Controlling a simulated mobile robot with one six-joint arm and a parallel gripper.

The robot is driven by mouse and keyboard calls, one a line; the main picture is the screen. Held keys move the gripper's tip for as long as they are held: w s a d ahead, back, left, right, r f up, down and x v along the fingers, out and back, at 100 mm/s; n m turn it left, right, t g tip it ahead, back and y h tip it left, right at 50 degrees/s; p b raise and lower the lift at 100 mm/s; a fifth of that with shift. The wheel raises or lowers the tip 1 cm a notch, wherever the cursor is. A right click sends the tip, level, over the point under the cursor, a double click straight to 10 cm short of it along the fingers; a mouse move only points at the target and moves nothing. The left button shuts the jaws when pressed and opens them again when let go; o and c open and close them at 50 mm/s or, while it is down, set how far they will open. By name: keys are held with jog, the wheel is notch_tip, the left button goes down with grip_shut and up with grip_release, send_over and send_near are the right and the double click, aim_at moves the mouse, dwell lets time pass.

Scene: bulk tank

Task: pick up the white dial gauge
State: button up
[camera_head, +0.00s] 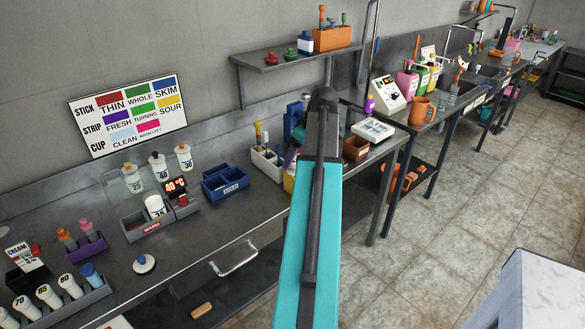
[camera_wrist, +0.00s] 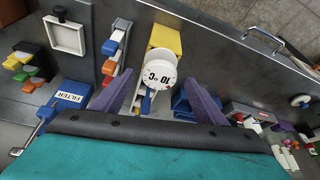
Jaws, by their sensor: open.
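The white dial gauge (camera_wrist: 158,75) shows in the wrist view as a round white face with dark marks reading like "10 °C". A blue part and a white part show below its face. It stands beside a yellow block (camera_wrist: 165,38). My gripper (camera_wrist: 159,92) is open, with one purple finger to the left of the gauge and one to the right. The gauge appears between or just beyond the fingertips; I cannot tell whether they touch it. In the head view my arm hides the gauge and most of my gripper.
A white caddy of tools (camera_head: 266,164) and blue bins (camera_head: 225,184) stand left of my arm. A blue FILTER box (camera_wrist: 65,100) and a square white tray (camera_wrist: 66,36) lie left of the gripper. A shelf (camera_head: 290,60) hangs above. Bare counter (camera_head: 200,245) lies in front.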

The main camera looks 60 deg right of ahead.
aim_at(295, 160)
jog(key=shift+p+x, duration=0.4)
jog(key=shift+x, duration=1.15)
jog(key=c, duration=1.1)
jog(key=shift+r, duration=0.1)
jog(key=shift+c, duration=0.2)
jog(key=shift+r+b, duration=1.25)
jog(key=shift+r, duration=3.65)
